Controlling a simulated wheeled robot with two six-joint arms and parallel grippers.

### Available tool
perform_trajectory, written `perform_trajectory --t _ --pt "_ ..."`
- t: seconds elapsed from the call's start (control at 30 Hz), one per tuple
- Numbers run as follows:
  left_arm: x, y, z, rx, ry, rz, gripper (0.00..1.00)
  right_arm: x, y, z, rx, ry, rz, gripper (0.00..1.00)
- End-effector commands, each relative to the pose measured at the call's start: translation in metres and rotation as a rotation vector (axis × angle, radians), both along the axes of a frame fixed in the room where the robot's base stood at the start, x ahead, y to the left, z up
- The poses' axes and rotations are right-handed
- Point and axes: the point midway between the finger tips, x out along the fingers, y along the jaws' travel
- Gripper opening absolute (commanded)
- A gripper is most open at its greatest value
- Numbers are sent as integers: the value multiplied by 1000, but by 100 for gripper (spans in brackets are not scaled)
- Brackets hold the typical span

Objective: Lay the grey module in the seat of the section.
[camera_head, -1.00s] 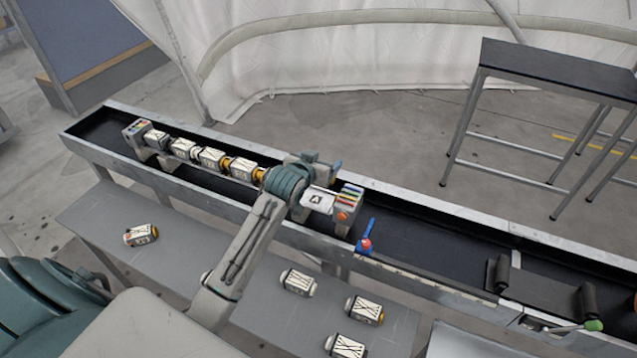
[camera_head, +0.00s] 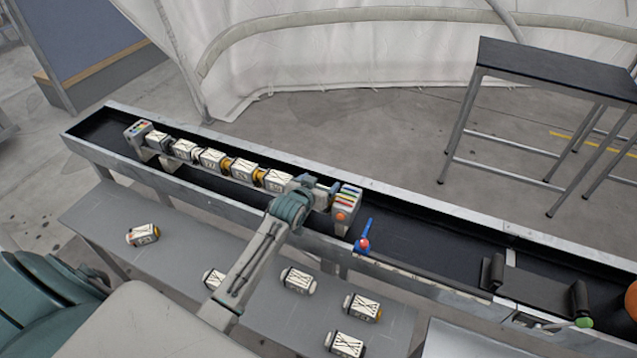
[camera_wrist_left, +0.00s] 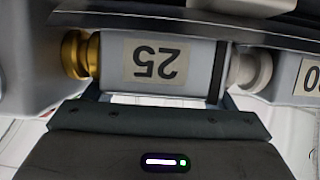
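A row of pale modules with gold and grey ends lies in the section (camera_head: 137,130) inside the trough. A grey module labelled 25 (camera_wrist_left: 155,65) fills the middle of the left wrist view, in line between a grey block and a neighbouring module (camera_wrist_left: 310,78). It has a gold fitting at one end and a grey one at the other. My left gripper (camera_head: 320,186) is over the row's right end, beside the striped end block (camera_head: 348,196). Its fingers (camera_wrist_left: 160,98) reach behind the module, and their contact is hidden. My right gripper is not in view.
Several loose modules (camera_head: 298,280) lie on the grey shelf (camera_head: 90,215) before the trough. A blue lever with a red knob (camera_head: 362,243) stands on the trough's front. Black rollers (camera_head: 497,271) and an orange rounded thing (camera_head: 631,298) are at right. A dark table (camera_head: 560,68) stands behind.

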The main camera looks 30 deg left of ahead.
Motion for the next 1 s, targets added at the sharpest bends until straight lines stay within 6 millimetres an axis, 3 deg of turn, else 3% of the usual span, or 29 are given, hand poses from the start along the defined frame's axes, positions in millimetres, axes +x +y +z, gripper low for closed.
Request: perform_trajectory --t 0.37,0.47,1.0 --pt "0 0 4 0 1 0 85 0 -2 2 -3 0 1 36" --pt "-8 0 4 1 1 0 85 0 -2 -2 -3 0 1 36" --pt "-95 -5 40 3 1 -1 85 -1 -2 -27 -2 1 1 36"
